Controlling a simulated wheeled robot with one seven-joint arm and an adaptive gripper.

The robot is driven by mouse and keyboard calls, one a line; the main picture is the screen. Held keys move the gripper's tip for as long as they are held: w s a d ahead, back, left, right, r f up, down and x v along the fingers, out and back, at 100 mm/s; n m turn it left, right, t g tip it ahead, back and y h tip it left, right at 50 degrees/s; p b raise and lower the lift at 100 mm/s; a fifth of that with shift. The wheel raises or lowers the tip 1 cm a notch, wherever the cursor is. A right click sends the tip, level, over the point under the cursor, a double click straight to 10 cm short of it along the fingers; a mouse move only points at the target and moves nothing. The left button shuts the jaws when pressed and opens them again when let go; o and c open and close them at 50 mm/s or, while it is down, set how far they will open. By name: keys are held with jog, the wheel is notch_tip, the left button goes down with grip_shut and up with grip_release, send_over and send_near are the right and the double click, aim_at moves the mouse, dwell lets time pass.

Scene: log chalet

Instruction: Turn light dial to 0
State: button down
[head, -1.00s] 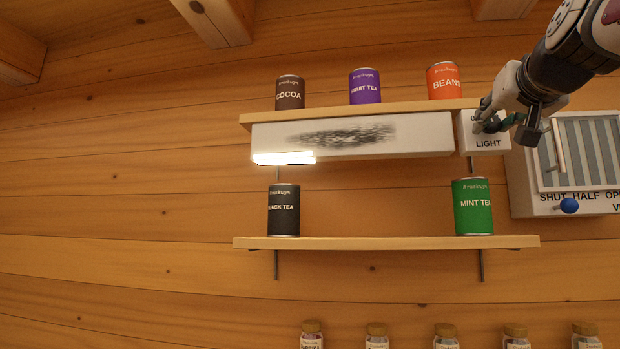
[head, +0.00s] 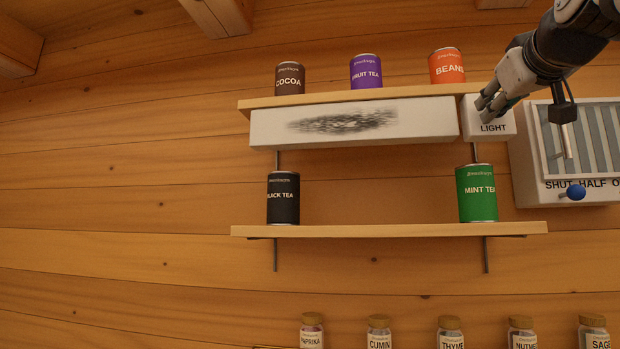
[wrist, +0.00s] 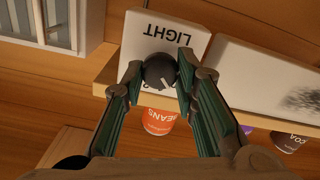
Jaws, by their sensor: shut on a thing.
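The light dial (wrist: 159,71) is a dark round knob with a white pointer mark, on a white box labelled LIGHT (head: 497,129). The box also shows upside down in the wrist view (wrist: 148,43). My gripper (wrist: 161,69) is shut on the dial, one finger on each side. In the wrist view the pointer mark slants to the lower right; the scale beside it is mostly hidden. In the head view my gripper (head: 487,106) covers the dial. The long white lamp housing (head: 420,122) left of the box shows no lit strip.
A shelf (head: 370,98) above the lamp holds cocoa, fruit tea and beans cans. The lower shelf (head: 380,231) holds black tea and mint tea cans. A slatted vent unit with a blue knob (head: 575,192) stands close to the right. Several jars line the bottom.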

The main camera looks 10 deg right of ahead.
dwell(0.3)
jog(key=c, duration=1.3)
grip_release()
jog(key=v, duration=1.2)
